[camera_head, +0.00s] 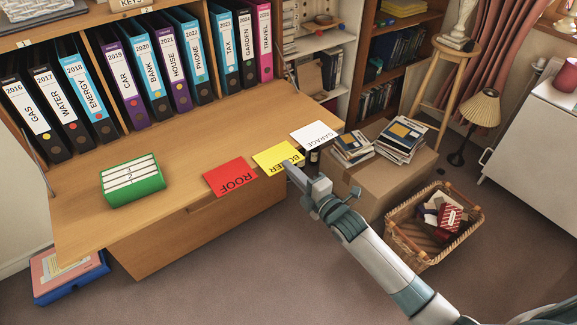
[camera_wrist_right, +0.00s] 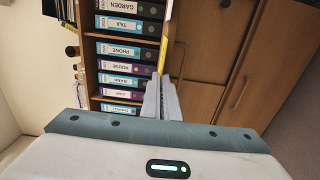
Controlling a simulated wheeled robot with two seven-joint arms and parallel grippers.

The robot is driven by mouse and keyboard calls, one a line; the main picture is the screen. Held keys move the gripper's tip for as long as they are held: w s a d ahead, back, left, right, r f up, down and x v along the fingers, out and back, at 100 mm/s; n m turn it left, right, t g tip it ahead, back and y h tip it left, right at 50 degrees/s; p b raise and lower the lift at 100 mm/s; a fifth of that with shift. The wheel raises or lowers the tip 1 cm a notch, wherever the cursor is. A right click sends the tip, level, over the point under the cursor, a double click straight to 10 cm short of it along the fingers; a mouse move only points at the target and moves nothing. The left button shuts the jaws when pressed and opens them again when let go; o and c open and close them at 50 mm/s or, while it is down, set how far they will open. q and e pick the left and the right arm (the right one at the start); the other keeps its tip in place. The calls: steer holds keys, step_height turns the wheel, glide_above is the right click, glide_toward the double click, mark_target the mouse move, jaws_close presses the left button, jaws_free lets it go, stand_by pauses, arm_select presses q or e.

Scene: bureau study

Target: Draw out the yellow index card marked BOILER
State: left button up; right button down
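The yellow card marked BOILER (camera_head: 272,156) lies flat at the front edge of the wooden desk flap, between a red card marked ROOF (camera_head: 230,177) and a white card marked GARAGE (camera_head: 314,134). My right gripper (camera_head: 290,169) is at its front edge and covers part of its lettering. In the right wrist view the yellow card shows edge-on as a thin strip (camera_wrist_right: 163,52), running down between my right fingers (camera_wrist_right: 162,95), which are close together on it. The lower finger is hidden in the head view. My left gripper is not in view.
A green box with white labels (camera_head: 133,181) stands on the flap (camera_head: 200,140). Labelled binders (camera_head: 130,85) line the shelf behind. A cardboard box (camera_head: 385,180) with books on top and a wicker basket (camera_head: 435,222) stand right of the flap, near my arm.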

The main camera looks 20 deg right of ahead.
steer(key=shift+p+v, duration=0.85)
steer(key=shift+v, duration=1.2)
